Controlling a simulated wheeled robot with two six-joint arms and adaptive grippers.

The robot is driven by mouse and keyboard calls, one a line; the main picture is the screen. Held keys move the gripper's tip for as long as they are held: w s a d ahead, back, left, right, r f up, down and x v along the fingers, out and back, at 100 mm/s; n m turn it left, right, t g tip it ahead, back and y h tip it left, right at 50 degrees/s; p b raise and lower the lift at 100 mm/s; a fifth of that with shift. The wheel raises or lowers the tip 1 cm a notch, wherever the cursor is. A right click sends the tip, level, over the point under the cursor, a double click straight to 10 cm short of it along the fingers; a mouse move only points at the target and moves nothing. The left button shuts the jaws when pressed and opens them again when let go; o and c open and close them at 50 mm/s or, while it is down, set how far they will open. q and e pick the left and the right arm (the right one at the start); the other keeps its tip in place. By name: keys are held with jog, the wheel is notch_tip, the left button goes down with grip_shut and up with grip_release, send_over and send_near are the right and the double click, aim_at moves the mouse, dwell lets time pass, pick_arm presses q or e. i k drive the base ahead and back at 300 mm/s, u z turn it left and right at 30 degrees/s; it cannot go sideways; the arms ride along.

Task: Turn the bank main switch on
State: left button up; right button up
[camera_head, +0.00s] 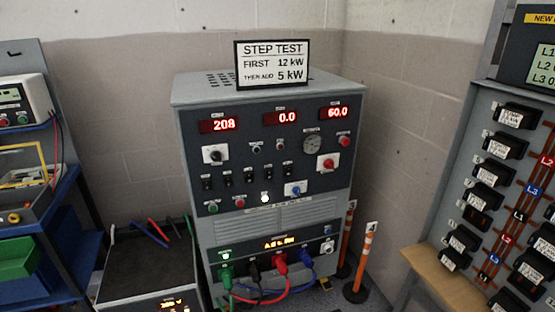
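The grey load bank cabinet (262,222) stands in the middle, with lit red displays (218,125) reading 208, 0.0 and 60.0. Its panel has a black rotary knob (215,155) on a white plate, a red rotary knob (327,162) and a blue rotary knob (294,189). A row of small black toggle switches (248,176) runs between them. Below are a green button (213,208), a red button (240,203) and a lit white lamp (265,198). The labels are too small to read, so I cannot tell which control is the main switch. Neither gripper shows.
A step test sign (272,64) stands on the cabinet. Coloured cables (281,266) plug into its lower front. Orange-and-white posts (362,255) stand to its right. A breaker panel (497,180) is at right, a blue cart (62,235) at left, and a grey box (150,270) at lower left.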

aim_at(328, 164)
jog(key=k, duration=0.6)
jog(key=z, duration=0.65)
jog(key=i, duration=1.2)
jog(key=z, duration=0.55)
